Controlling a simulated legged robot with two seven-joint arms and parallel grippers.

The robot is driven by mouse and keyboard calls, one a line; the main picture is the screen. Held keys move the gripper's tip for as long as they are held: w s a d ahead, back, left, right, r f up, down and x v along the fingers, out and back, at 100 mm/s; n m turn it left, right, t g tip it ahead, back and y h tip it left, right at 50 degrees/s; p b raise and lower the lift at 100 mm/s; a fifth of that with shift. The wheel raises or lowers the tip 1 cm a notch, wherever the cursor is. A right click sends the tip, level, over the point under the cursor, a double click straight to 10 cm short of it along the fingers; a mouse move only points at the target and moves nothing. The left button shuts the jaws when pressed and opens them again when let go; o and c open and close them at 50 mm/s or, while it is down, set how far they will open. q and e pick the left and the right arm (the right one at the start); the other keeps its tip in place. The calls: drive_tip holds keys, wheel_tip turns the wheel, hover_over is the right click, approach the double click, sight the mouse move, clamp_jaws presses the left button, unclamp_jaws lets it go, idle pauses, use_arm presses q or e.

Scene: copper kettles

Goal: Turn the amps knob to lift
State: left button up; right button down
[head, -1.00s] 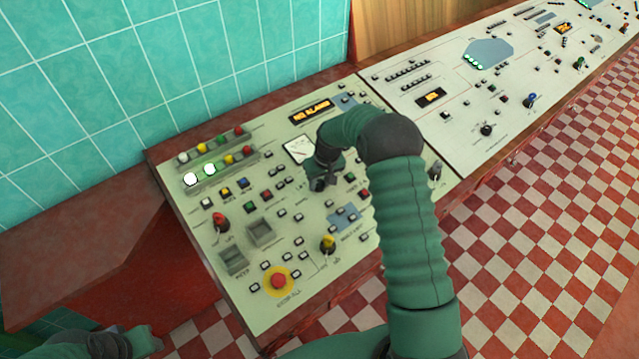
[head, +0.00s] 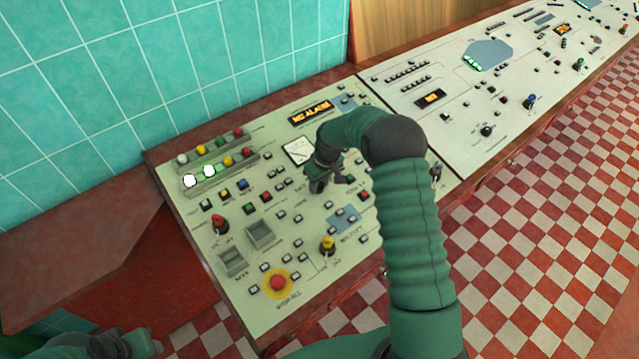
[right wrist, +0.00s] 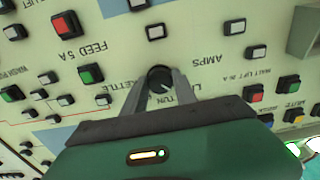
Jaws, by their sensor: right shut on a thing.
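The amps knob (right wrist: 160,78) is a small round black knob on the pale control panel (head: 300,235). In the right wrist view it sits between the two grey fingers of my right gripper (right wrist: 161,88), which is shut on it. Upside-down lettering around it includes "AMPS", "LIFT" and "KETTLE"; the fingers cover part of it, and I cannot read the knob's exact setting. In the head view my right gripper (head: 326,183) reaches down to the panel below the white meter (head: 298,150) and hides the knob. My left gripper (head: 142,343) is at the bottom left, away from the panel.
Close around the knob are small push buttons, including a red one (right wrist: 66,24) and a green one (right wrist: 91,73). A red stop button (head: 278,283), a yellow knob (head: 328,243) and a red knob (head: 219,224) stand up from the panel. A tiled wall (head: 200,60) rises behind.

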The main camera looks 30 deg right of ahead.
drive_tip(key=c, duration=1.3)
unclamp_jaws()
drive_tip(key=shift+w+d+r, duration=0.1)
drive_tip(key=shift+w+r, duration=0.15)
drive_tip(key=shift+w, duration=0.05)
drive_tip(key=o, duration=0.3)
drive_tip(key=shift+f, duration=0.25)
drive_tip(key=shift+s+r, duration=0.1)
drive_tip(key=s+r+b, duration=0.1)
drive_tip(key=s+r, duration=0.2)
drive_tip(key=r, duration=1.3)
drive_tip(key=shift+d, duration=0.15)
drive_tip(key=shift+s+r, duration=0.1)
drive_tip(key=shift+s, duration=0.05)
drive_tip(key=s+a+f, duration=0.3)
drive_tip(key=s+a, duration=0.5)
drive_tip(key=s, duration=0.2)
drive_tip(key=s+a+f+m, duration=0.1)
drive_tip(key=s+a+f, duration=0.2)
drive_tip(key=s+a, duration=0.5)
drive_tip(key=shift+s+a+f, duration=0.3)
drive_tip(key=shift+s, duration=1.2)
